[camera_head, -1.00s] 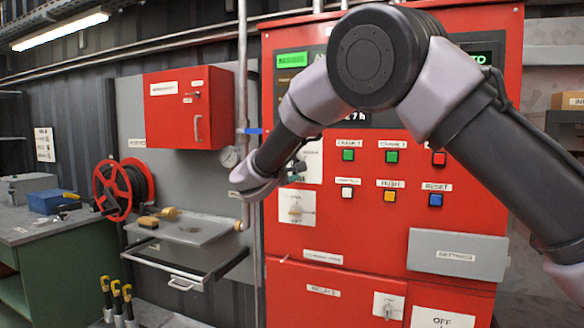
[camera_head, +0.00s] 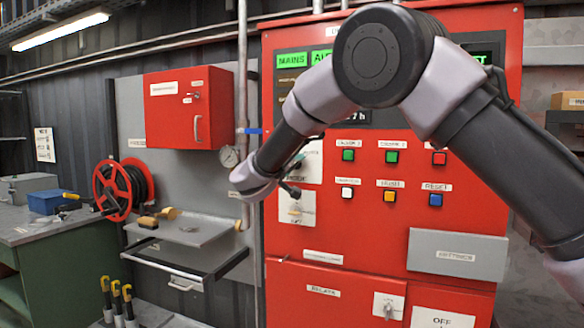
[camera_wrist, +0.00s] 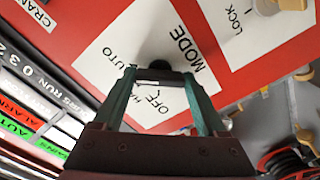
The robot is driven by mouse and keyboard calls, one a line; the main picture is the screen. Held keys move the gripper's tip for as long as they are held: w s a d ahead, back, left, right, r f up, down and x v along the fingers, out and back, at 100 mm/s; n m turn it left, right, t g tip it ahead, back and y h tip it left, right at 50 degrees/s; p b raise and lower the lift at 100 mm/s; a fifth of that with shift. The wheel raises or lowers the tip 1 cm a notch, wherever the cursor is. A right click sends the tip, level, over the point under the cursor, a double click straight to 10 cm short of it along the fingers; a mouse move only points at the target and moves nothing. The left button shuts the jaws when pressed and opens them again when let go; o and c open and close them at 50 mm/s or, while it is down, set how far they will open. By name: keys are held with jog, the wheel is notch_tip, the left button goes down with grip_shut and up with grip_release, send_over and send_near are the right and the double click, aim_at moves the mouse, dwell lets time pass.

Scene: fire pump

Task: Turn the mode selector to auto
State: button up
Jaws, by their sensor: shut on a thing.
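The mode selector's white plate (camera_wrist: 105,45) is in the wrist view, lettered MODE, AUTO and OFF; another label is partly covered. My gripper (camera_wrist: 160,78) reaches over the plate. Its two teal fingers stand either side of the dark selector knob (camera_wrist: 158,72) and are shut on it. The knob's pointing direction is hard to tell. In the head view the plate (camera_head: 313,160) shows on the red cabinet's left side, partly behind my arm, with my gripper (camera_head: 296,175) at it.
Below the plate is another white switch plate (camera_head: 307,208) with a knob. Coloured buttons (camera_head: 392,157) and a grey settings cover (camera_head: 457,255) lie to the right. A vertical pipe (camera_head: 243,80), a grey shelf (camera_head: 205,231) and a red hose reel (camera_head: 112,190) are left.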

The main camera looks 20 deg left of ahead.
jog(key=shift+f+m, duration=0.1)
jog(key=shift+m, duration=0.7)
jog(key=o, duration=1.3)
jog(key=s, duration=1)
jog(key=shift+s+a, duration=0.4)
